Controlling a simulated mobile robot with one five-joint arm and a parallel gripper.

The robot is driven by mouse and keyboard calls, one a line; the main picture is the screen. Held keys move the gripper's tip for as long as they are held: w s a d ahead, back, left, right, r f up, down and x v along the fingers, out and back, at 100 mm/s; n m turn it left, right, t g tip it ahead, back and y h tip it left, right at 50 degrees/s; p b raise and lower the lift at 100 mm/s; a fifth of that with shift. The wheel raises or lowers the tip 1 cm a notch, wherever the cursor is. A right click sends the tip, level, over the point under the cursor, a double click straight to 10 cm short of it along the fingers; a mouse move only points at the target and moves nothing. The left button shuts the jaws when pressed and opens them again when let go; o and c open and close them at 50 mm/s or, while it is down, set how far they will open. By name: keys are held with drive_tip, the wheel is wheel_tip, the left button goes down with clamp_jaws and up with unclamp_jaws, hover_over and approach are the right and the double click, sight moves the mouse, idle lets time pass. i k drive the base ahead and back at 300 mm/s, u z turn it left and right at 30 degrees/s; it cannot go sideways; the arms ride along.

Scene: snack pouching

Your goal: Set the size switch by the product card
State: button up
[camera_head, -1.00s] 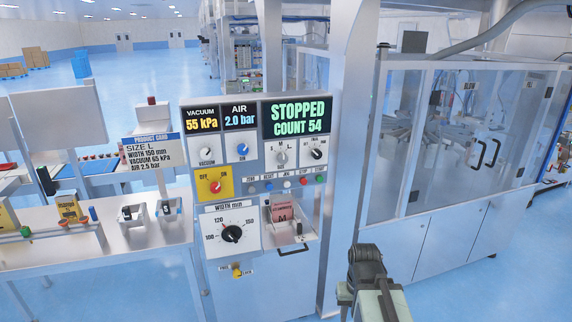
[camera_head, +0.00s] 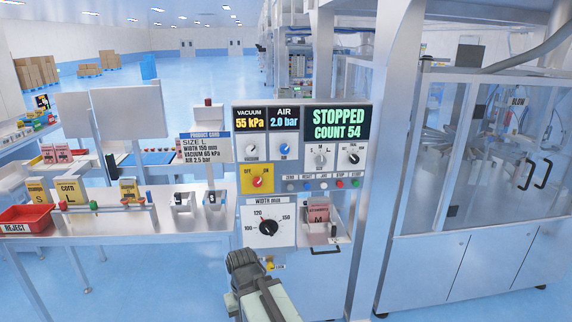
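The product card (camera_head: 206,147) stands left of the control panel and reads SIZE L, WIDTH 150 mm, VACUUM 65 kPa, AIR 2.5 bar. The size switch (camera_head: 320,159) is a pale knob below the STOPPED COUNT 54 display (camera_head: 338,122), with small letters around it. Its pointer is too small to read surely. My gripper (camera_head: 242,260) is low in front of the panel, below and left of the size switch and apart from it. Its fingers are not clear enough to tell open from shut.
The panel also has a black knob (camera_head: 353,159), a blue air knob (camera_head: 285,150), a red on/off knob (camera_head: 258,181) and a width dial (camera_head: 268,227). A drawer holds a pink pouch (camera_head: 318,212) marked M. A red reject bin (camera_head: 27,219) sits left.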

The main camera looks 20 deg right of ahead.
sight(321, 160)
drive_tip(key=u, duration=0.2)
drive_tip(key=i, duration=1)
drive_tip(key=z, duration=0.1)
